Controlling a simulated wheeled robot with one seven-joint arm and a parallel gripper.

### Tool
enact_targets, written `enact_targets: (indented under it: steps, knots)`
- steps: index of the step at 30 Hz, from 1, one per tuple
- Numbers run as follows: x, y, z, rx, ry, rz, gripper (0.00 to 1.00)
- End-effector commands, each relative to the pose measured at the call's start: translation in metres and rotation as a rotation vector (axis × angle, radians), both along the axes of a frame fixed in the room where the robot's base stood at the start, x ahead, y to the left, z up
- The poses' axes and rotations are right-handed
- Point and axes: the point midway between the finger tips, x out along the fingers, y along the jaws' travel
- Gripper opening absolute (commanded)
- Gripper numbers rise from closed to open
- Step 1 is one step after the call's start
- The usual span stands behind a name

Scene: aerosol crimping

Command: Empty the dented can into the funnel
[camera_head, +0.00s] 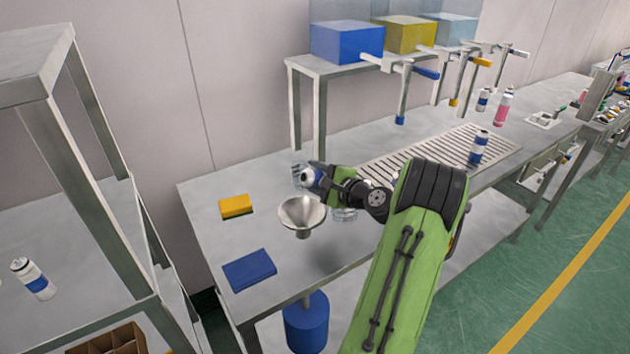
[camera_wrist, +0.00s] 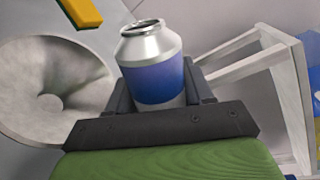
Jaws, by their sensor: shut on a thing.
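My gripper (camera_wrist: 159,95) is shut on a can (camera_wrist: 152,82) with a silver shoulder, an open top and a blue band. In the head view the can (camera_head: 308,174) shows only in part at the jaws, above the table and close behind the funnel. The metal funnel (camera_head: 301,214) stands at the table's front left part, its wide mouth up. In the wrist view the funnel (camera_wrist: 30,75) is left of the can, and the can's mouth is beside it, not over it. I cannot make out a dent in the can.
A yellow sponge or block (camera_head: 235,206) and a blue cloth or block (camera_head: 249,270) lie left of the funnel. A blue drum (camera_head: 306,322) stands below. A slatted grate (camera_head: 420,160) carries another can (camera_head: 478,148). A shelf rack (camera_head: 95,120) is at left with a can (camera_head: 33,278).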

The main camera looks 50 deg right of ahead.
Motion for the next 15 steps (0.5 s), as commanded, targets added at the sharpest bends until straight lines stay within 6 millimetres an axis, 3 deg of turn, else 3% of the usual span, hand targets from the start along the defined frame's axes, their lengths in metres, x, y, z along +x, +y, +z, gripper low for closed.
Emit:
enact_targets:
  steps: [15]
  knots:
    - [-0.0003, -0.0020, -0.0120, -0.178, 0.037, 0.001, 0.16]
